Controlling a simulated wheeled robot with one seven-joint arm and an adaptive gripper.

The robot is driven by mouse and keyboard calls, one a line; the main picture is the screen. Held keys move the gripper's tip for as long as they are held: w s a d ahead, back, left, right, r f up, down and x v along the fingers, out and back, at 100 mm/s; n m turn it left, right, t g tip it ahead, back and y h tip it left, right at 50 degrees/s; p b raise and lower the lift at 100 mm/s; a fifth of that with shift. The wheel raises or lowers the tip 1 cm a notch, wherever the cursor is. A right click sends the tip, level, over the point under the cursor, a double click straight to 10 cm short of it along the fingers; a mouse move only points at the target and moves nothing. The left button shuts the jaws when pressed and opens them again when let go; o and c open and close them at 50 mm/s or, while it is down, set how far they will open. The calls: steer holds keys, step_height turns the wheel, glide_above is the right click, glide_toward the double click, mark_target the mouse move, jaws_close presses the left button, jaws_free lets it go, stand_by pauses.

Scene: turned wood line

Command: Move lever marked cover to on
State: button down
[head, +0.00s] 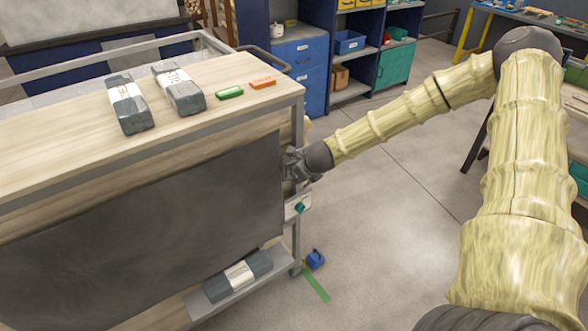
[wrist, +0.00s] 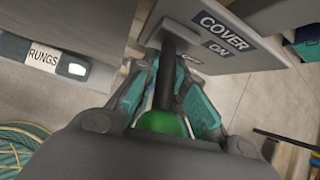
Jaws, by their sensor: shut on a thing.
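The cover lever has a dark shaft and a green knob (wrist: 163,123) in the wrist view. It sticks out from a grey plate (wrist: 190,48) with a dark label (wrist: 222,31) reading COVER and, below it, ON. My gripper (wrist: 172,95) has its teal-padded fingers closed around the lever, with the knob between them. The shaft stands to the left of the word ON; I cannot tell its exact setting. In the head view my gripper (head: 292,166) is at the right end of the cart, where the lever is hidden behind it.
The wooden cart top (head: 60,140) bears two wrapped grey bundles, a green block (head: 229,92) and an orange block (head: 263,82). A dark sheet (head: 150,210) covers its front. A pale plate with a teal knob (head: 300,208) sits below my gripper. A blue object (head: 315,259) lies on otherwise open floor.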

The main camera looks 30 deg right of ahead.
steer(key=shift+w+d+r+p, duration=0.15)
steer(key=shift+w+r+p, duration=0.3)
steer(key=shift+r, duration=0.1)
steer(key=c, duration=1.5)
jaws_free()
steer(key=shift+s, duration=0.2)
steer(key=shift+o, duration=0.2)
steer(key=shift+s+f, duration=0.1)
steer(key=shift+s, duration=0.05)
steer(key=shift+f, duration=0.1)
steer(key=v, duration=1.2)
